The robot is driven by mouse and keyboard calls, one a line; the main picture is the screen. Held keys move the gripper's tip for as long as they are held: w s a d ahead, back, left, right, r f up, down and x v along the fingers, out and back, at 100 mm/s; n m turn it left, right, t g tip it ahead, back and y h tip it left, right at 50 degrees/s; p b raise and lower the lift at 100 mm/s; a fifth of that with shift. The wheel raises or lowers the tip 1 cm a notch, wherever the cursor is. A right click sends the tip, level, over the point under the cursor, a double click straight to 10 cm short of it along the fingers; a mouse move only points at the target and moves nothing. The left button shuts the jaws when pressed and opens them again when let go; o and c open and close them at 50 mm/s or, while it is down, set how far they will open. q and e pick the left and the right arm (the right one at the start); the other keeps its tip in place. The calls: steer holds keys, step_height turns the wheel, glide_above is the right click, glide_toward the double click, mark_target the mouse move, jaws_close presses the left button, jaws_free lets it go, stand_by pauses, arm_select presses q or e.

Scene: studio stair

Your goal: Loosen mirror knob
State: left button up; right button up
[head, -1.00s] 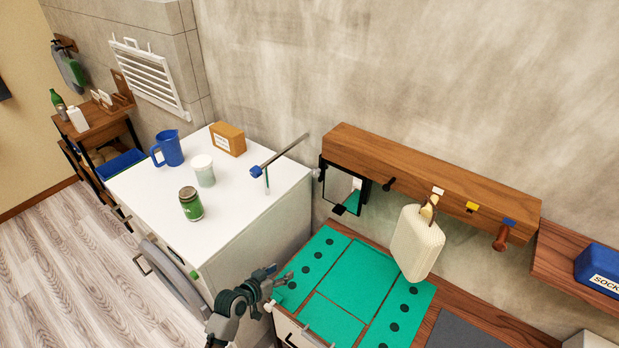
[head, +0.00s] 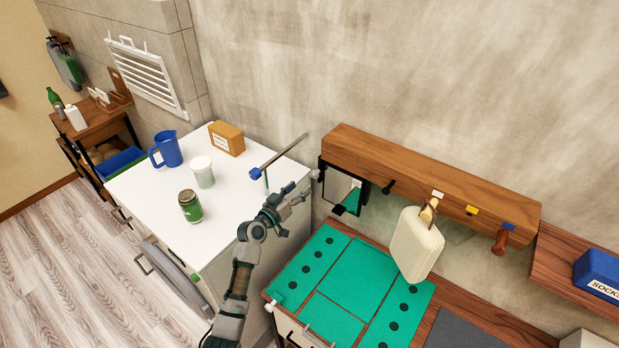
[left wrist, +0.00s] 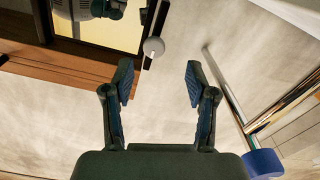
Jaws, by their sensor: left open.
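The mirror (head: 345,189) has a black frame and hangs under the left end of a wooden beam. Its small grey knob (head: 320,174) sticks out at the frame's left side. In the left wrist view the knob is a pale round ball (left wrist: 153,47) beside the black mirror frame (left wrist: 150,25). My left gripper (head: 300,188) is raised just left of the mirror, its fingers toward the knob. In the left wrist view my left gripper (left wrist: 160,72) is open and empty; the knob appears ahead, between and beyond the fingertips. My right gripper is not in view.
A rod with a blue end (head: 278,157) stands close left of the gripper, over the white cabinet top (head: 232,195). A green mat (head: 345,280) lies below.

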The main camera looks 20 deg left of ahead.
mark_target(314, 177)
arm_select(q)
steer(key=x, duration=0.5)
steer(key=shift+w+d+r, duration=0.15)
steer(key=shift+w+d, duration=0.05)
steer(key=shift+d, duration=0.35)
steer(key=shift+w+d, duration=0.25)
steer(key=shift+w, duration=0.1)
steer(key=shift+a, duration=0.2)
steer(key=shift+c, duration=0.7)
steer(key=shift+s+a, duration=0.1)
steer(key=shift+a, duration=0.05)
steer(key=c, duration=0.8)
jaws_close()
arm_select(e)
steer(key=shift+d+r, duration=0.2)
